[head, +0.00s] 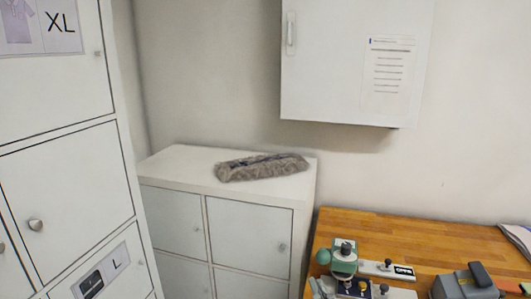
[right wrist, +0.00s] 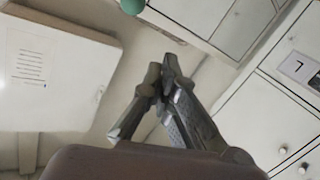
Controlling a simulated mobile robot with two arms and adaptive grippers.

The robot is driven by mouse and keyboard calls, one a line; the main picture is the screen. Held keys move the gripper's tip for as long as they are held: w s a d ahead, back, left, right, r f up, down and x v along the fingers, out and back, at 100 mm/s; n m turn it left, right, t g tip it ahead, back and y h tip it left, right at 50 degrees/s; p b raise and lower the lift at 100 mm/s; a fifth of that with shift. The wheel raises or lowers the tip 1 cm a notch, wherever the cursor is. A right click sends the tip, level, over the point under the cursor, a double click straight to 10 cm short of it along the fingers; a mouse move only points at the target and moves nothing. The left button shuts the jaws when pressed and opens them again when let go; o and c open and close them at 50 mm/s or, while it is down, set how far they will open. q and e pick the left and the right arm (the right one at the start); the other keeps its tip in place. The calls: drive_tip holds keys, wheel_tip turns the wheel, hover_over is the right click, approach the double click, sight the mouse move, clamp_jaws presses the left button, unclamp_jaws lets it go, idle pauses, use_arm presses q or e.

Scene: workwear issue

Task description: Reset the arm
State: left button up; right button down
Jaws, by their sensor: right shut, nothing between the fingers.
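My right gripper (right wrist: 163,82) shows in the right wrist view. Its two dark fingers are closed together at the tips, with nothing between them. It is in the air, with the white wall cabinet (right wrist: 55,75) to its left in that view and cabinet doors to its right. I cannot make out the right gripper clearly in the head view. My left gripper is in neither view.
A plastic-wrapped grey-brown bundle (head: 262,167) lies on a low white cabinet (head: 180,165). A wooden bench (head: 370,227) carries a green and grey device (head: 343,259) and a dark grey tool (head: 470,283). A tall locker (head: 65,185) stands left; a wall cabinet (head: 335,60) hangs above.

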drive_tip(key=s+d+f+m+g+h, duration=0.1)
drive_tip(key=s+d+f+g, duration=0.2)
drive_tip(key=s+f, duration=0.35)
drive_tip(key=s+d+f+m+g+h, duration=0.2)
drive_tip(key=s+d+f+g, duration=0.2)
drive_tip(key=f, duration=0.5)
drive_tip(key=s+d+f+g, duration=0.1)
drive_tip(key=s+f+g, duration=0.25)
drive_tip(key=s, duration=0.35)
drive_tip(key=s+d+f+g, duration=0.2)
drive_tip(key=s+f+g, duration=0.15)
drive_tip(key=s, duration=0.45)
drive_tip(key=s+f+b+x, duration=0.1)
drive_tip(key=s+x, duration=0.2)
drive_tip(key=x, duration=1.1)
drive_tip(key=s+b+x, duration=0.1)
drive_tip(key=s+x, duration=0.2)
drive_tip(key=x, duration=1)
drive_tip(key=s+d+f+g+b, duration=0.1)
drive_tip(key=s+d+f+b, duration=0.1)
drive_tip(key=s+f, duration=1.6)
drive_tip(key=shift+d+f+g, duration=0.3)
drive_tip(key=shift+d+f, duration=0.2)
drive_tip(key=shift+f, duration=0.3)
drive_tip(key=c, duration=2.3)
unclamp_jaws()
